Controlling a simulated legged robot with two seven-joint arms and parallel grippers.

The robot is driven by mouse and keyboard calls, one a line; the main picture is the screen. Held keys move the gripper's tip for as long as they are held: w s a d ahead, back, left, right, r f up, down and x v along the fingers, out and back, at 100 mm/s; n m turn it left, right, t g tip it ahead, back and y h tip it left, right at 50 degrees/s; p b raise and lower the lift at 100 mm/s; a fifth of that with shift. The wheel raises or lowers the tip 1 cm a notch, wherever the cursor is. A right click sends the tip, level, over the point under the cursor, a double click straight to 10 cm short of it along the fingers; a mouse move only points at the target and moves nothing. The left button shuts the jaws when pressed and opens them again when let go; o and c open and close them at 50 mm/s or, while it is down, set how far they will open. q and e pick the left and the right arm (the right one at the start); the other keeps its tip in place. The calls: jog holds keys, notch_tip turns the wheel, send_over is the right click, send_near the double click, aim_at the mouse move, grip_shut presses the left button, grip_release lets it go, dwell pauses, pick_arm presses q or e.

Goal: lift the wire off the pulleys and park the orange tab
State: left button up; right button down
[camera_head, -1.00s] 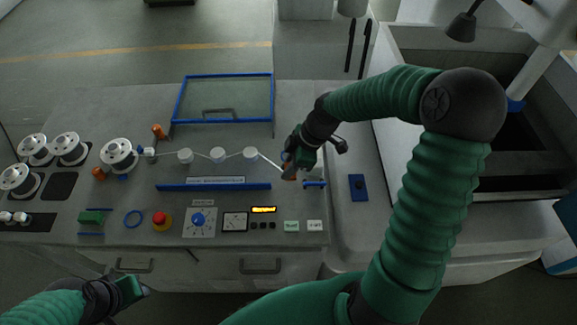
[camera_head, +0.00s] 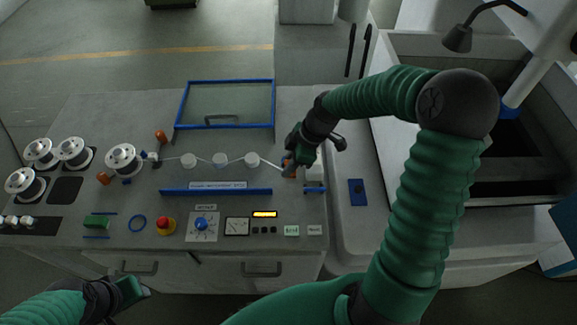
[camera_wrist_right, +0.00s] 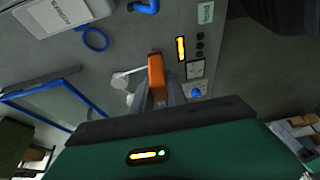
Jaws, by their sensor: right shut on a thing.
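My right gripper (camera_head: 287,171) is shut on the orange tab (camera_wrist_right: 156,78), just right of the row of pulleys. The tab stands between the fingers in the right wrist view, and a bit of its orange shows in the head view. The thin pale wire (camera_head: 268,164) runs from the right pulley (camera_head: 252,160) to the gripper. To the left it passes the middle pulley (camera_head: 220,160) and left pulley (camera_head: 188,160) toward the spool (camera_head: 122,158). Whether it touches each pulley is too small to tell. My left gripper (camera_head: 135,289) is low at left, away from the panel; its fingers are unclear.
A blue bracket (camera_head: 314,188) sits just right of and below my right gripper. A long blue rail (camera_head: 216,191) lies in front of the pulleys, and a blue-framed clear cover (camera_head: 226,105) is behind them. A red button (camera_head: 163,223) and dials are on the front panel.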

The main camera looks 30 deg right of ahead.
jog(key=w+a+p, duration=0.1)
jog(key=w+a, duration=0.1)
jog(key=w, duration=0.8)
jog(key=w+a+p, duration=0.1)
jog(key=w+a, duration=0.2)
jog(key=w, duration=0.7)
jog(key=shift+w+a, duration=0.15)
jog(key=shift+a, duration=0.1)
jog(key=shift+a, duration=0.15)
